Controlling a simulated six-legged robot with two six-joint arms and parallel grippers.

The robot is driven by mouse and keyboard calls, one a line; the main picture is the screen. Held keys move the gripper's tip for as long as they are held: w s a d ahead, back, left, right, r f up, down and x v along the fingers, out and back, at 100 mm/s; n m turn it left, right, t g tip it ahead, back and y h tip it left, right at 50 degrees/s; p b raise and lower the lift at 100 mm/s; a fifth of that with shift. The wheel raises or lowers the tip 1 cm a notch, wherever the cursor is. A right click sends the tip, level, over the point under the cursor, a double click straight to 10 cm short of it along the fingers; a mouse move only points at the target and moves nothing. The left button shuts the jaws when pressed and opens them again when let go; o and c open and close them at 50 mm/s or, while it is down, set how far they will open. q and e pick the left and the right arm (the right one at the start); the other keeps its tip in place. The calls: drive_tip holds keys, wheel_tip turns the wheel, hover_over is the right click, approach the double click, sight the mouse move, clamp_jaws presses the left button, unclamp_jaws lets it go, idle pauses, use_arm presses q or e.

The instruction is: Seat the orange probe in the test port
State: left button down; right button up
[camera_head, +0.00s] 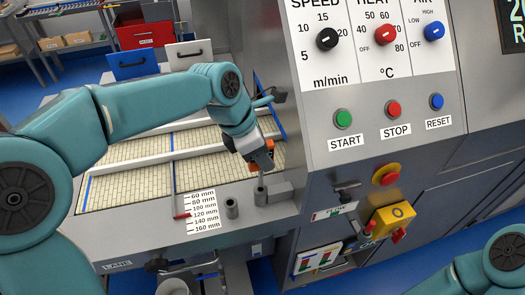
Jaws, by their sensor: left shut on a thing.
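My left gripper (262,164) reaches in from the left and points down over the front edge of the machine. It is shut on the orange probe (254,168), of which only small orange parts show between and beside the fingers. A thin grey tip shows just below the fingers, above a short grey cylinder (260,196). I cannot tell whether the tip is inside it. A second short grey cylinder (232,208) stands to the left. Which one is the test port I cannot tell. My right arm shows at the lower right, but its gripper is out of view.
A scale card (203,213) marked in mm lies left of the cylinders. The control panel (385,110) with knobs and buttons rises close on the right. A tiled bed (125,185) with white rails lies behind. A yellow switch box (392,218) juts out below the panel.

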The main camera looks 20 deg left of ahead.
sight(262, 174)
use_arm(q)
drive_tip(key=shift+w+a+f, duration=0.15)
drive_tip(key=shift+w+f, duration=0.1)
drive_tip(key=shift+f, duration=0.05)
drive_tip(key=shift+s+r, duration=0.1)
drive_tip(key=shift+s, duration=0.1)
drive_tip(key=shift+w, duration=0.15)
idle(0.5)
drive_tip(key=shift+p, duration=0.35)
idle(0.7)
drive_tip(key=shift+f+b, duration=1.9)
drive_tip(key=shift+f, duration=1.2)
